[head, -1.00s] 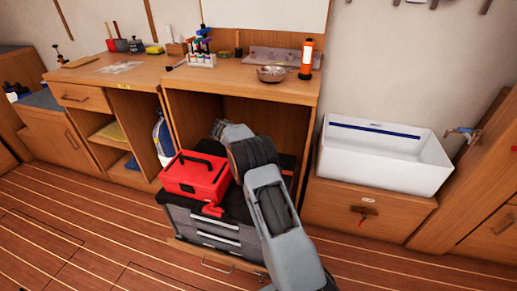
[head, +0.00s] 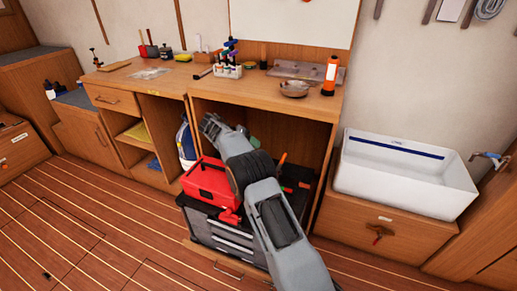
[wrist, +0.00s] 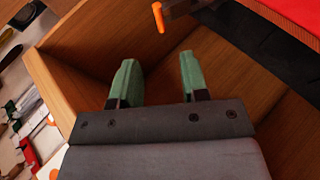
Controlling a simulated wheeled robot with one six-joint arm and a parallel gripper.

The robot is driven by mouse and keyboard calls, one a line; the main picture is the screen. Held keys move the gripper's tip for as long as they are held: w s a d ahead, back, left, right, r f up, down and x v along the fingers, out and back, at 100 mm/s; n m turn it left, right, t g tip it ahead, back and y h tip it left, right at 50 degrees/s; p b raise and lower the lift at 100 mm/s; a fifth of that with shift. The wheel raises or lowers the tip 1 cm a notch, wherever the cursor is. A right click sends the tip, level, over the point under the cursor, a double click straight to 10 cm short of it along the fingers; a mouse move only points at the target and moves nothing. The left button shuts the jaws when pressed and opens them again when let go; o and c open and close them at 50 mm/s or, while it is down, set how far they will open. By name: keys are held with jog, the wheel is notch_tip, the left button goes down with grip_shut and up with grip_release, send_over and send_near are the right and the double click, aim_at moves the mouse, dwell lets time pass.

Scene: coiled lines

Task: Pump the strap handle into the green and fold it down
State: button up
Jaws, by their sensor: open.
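My gripper (wrist: 158,78) shows in the wrist view with two green fingers apart and nothing between them. It is inside the open wooden cabinet bay. An orange-tipped handle (wrist: 158,17) lies beyond the fingers at the top of the wrist view, apart from them. In the head view, a slim orange handle (head: 283,159) sticks up behind my arm, to the right of the red toolbox (head: 206,181). A small orange part shows beside it. My arm hides much of this area. I cannot make out the strap or a green zone clearly.
The red toolbox stands on a grey drawer unit (head: 222,233) in the bay. The wooden bay wall (wrist: 75,75) is close to the fingers. The bench top above holds a bowl (head: 294,88) and an orange lamp (head: 331,75). A white sink (head: 405,170) is at right.

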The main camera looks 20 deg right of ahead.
aim_at(281, 162)
jog(key=shift+a+r, duration=0.1)
jog(key=shift+a, duration=0.1)
